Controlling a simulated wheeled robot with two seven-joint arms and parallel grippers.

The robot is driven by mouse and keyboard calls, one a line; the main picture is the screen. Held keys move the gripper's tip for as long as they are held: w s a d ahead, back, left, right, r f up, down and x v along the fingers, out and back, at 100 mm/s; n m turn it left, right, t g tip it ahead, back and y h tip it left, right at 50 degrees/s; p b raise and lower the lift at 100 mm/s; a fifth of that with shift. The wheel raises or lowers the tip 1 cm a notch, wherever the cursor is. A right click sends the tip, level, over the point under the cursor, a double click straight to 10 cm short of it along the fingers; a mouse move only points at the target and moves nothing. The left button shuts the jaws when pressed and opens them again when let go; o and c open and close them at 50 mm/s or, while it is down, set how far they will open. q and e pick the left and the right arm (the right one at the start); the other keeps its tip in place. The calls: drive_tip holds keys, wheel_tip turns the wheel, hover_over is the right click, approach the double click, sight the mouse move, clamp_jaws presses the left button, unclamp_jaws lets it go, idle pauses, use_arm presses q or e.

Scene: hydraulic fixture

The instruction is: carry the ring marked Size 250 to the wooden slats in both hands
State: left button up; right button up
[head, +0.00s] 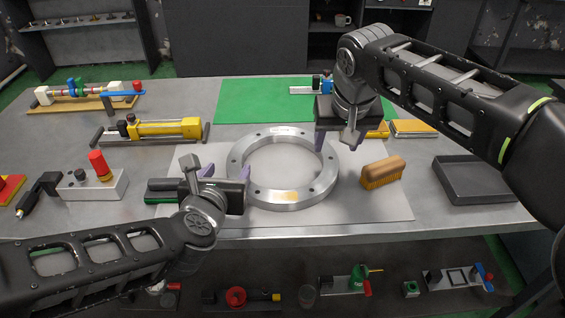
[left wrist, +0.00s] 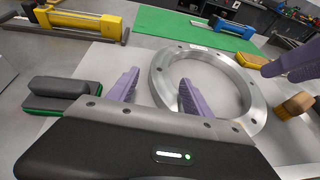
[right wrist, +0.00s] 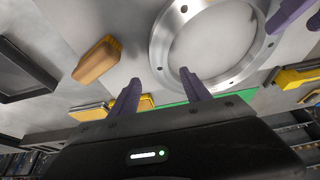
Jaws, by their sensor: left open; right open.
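A large bright metal ring (head: 328,185) with bolt holes lies flat on a pale mat (head: 380,208) at mid-table. A white label on its far rim is too small to read. My left gripper (head: 226,172) is open at the ring's left rim; in the left wrist view (left wrist: 158,76) its fingers appear on either side of the rim. My right gripper (head: 325,146) is open at the far right rim; in the right wrist view (right wrist: 160,76) its fingers appear on either side of the rim there. Contact cannot be told. I cannot pick out wooden slats for certain.
A wooden brush (head: 382,172) stands just right of the ring. A dark tray (head: 475,180) is further right. A green mat (head: 240,105) lies behind. A yellow cylinder pump (head: 165,128) and a grey block with a red knob (head: 97,162) stand at left.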

sight(233, 163)
use_arm(q)
drive_tip(key=x, duration=0.7)
drive_tip(key=shift+w+f, duration=0.15)
use_arm(e)
drive_tip(key=x, duration=0.7)
drive_tip(key=shift+f, duration=0.2)
use_arm(q)
drive_tip(key=shift+a, duration=0.1)
drive_tip(key=c, duration=1.2)
use_arm(e)
drive_tip(key=shift+d, duration=0.1)
drive_tip(key=c, duration=1.2)
use_arm(q)
drive_tip(key=shift+f, duration=0.1)
clamp_jaws()
use_arm(e)
clamp_jaws()
